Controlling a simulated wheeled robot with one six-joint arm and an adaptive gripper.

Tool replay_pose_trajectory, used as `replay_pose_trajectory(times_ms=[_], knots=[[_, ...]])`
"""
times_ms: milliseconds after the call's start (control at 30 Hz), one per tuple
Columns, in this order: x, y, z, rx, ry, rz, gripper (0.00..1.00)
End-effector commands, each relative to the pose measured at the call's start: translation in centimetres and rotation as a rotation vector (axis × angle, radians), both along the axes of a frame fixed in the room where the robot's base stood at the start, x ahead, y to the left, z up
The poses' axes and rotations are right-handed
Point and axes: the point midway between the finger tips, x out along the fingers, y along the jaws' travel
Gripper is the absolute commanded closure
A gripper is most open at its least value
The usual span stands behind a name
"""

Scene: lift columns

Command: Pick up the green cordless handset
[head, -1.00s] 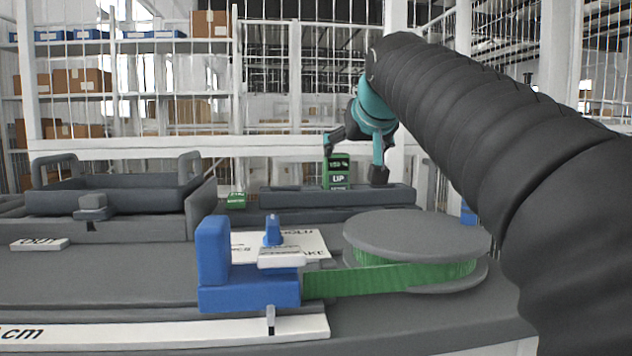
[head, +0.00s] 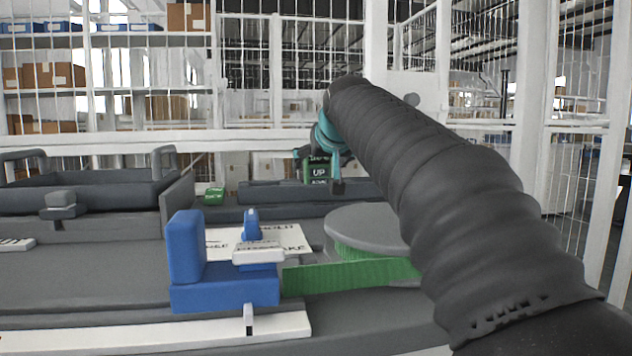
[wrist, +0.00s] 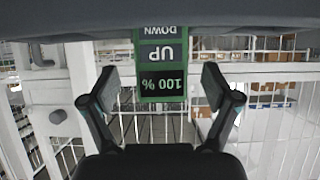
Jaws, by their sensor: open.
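The green cordless handset (head: 319,171) stands upright at the back of the bench, with dark panels reading "UP" and a display. In the wrist view the handset (wrist: 162,62) appears upside down, showing "100 %", "UP" and "DOWN". My gripper (head: 320,170) is at the handset in the head view, its fingers to either side. In the wrist view my gripper (wrist: 160,85) is open, with one finger left and one right of the handset and a visible gap on each side. The handset's lower end is cut off in the wrist view.
A blue clamp-like block (head: 225,290) holds a green strap from a grey spool (head: 370,228) in front. A dark tray (head: 90,200) stands at left. A small green block (head: 214,196) sits left of the handset. White mesh fencing (head: 245,70) rises behind the bench.

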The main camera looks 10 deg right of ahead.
Motion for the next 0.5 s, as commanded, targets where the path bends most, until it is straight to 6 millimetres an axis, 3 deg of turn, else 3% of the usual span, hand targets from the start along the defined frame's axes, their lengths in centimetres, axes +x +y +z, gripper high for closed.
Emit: replay_pose_trajectory(times_ms=[233,500], knots=[[3.0,0.1,-1.8,0.000,0.002,0.000,0.12],[3.3,0.1,-1.9,0.000,-0.001,0.000,0.12]])
